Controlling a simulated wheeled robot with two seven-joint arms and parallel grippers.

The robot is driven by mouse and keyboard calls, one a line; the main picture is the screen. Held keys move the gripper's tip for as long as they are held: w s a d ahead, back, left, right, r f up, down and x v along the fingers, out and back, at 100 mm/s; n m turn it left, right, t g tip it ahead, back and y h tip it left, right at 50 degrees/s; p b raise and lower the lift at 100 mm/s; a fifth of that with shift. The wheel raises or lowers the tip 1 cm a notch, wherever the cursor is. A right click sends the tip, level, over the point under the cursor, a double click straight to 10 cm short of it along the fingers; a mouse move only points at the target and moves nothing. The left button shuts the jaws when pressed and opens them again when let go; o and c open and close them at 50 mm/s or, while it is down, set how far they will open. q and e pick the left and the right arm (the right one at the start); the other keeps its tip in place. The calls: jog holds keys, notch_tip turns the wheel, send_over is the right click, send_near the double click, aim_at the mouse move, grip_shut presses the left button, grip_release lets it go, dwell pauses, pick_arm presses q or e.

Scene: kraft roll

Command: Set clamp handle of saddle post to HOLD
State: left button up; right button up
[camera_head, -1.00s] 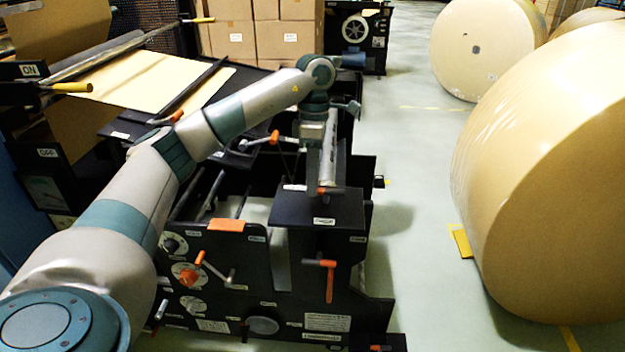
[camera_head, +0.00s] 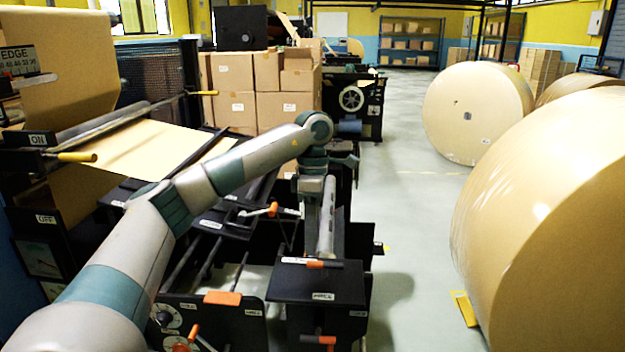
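A black post with a flat top (camera_head: 288,285) stands at the lower middle in the head view; it looks like the saddle post. An orange-tipped handle (camera_head: 325,264) lies level across the back of its top. Another orange handle (camera_head: 318,340) sits on its front face, cut off by the bottom edge. The small labels are too blurred to read, so I cannot tell HOLD. My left gripper (camera_head: 318,185) is above and behind the post, apart from the front handle. Its fingers do not show clearly. My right gripper is out of view.
A silver bar (camera_head: 327,220) rises behind the post. Another orange-ended lever (camera_head: 271,209) and an orange block (camera_head: 222,298) are to its left. Large paper rolls (camera_head: 550,210) stand on the right. The floor (camera_head: 410,225) between is clear.

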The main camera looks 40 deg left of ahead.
pick_arm(q)
notch_tip(320, 180, up, 13)
jog(key=w+a+p, duration=0.1)
jog(key=w+p, duration=0.1)
jog(key=shift+w+a, duration=0.15)
jog(key=shift+a, duration=0.05)
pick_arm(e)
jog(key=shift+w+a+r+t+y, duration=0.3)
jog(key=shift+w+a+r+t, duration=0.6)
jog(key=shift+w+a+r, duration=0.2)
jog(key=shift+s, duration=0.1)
